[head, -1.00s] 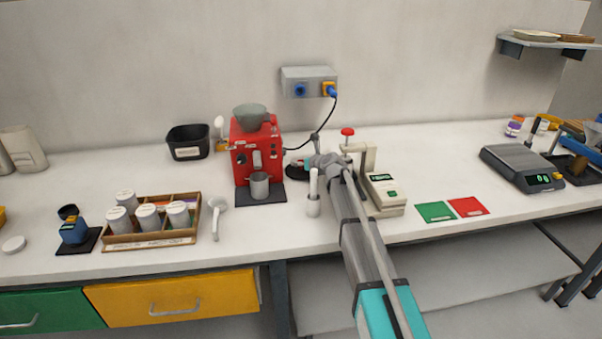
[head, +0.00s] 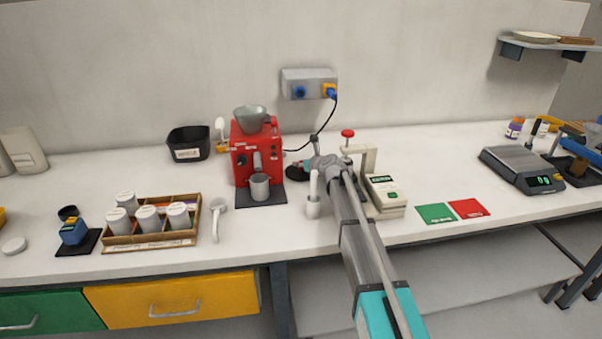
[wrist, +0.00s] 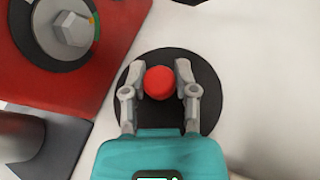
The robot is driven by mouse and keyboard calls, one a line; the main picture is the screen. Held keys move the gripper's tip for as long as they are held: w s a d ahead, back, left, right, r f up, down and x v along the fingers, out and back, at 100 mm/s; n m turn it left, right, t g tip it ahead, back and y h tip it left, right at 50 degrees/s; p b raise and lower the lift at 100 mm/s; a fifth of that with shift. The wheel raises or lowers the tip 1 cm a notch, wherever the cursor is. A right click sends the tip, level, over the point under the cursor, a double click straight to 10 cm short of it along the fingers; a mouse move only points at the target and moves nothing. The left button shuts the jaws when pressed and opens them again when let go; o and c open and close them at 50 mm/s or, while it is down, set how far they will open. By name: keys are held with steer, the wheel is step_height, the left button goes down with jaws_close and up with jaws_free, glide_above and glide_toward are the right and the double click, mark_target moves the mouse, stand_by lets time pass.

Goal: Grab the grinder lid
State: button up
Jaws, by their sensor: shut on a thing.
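The grinder lid is a black disc with a round red knob. In the wrist view, the lid (wrist: 211,92) lies beside the red grinder, and its knob sits between my fingertips. My gripper (wrist: 159,80) is shut on the knob. In the head view, the lid (head: 293,170) shows as a dark shape just right of the red grinder (head: 241,150), partly hidden by my gripper (head: 306,165). A grey-green hopper (head: 251,119) tops the grinder. I cannot tell whether the lid touches the bench.
A metal cup (head: 260,187) stands on the dark mat before the grinder. A white holder (head: 313,208) and a cream meter (head: 383,194) stand close to my arm. A black cable runs behind to the wall socket (head: 309,82).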

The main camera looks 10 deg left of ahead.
jaws_close()
steer(key=shift+s+r, duration=0.1)
steer(key=shift+s+d+r+p, duration=0.15)
steer(key=shift+s+r+p, duration=0.1)
steer(key=shift+r+p, duration=0.15)
steer(key=s+d+r+p, duration=0.3)
steer(key=s, duration=0.3)
steer(key=s+d+r+p, duration=0.3)
steer(key=s+r+p, duration=0.1)
steer(key=s, duration=0.2)
steer(key=shift+w, duration=0.1)
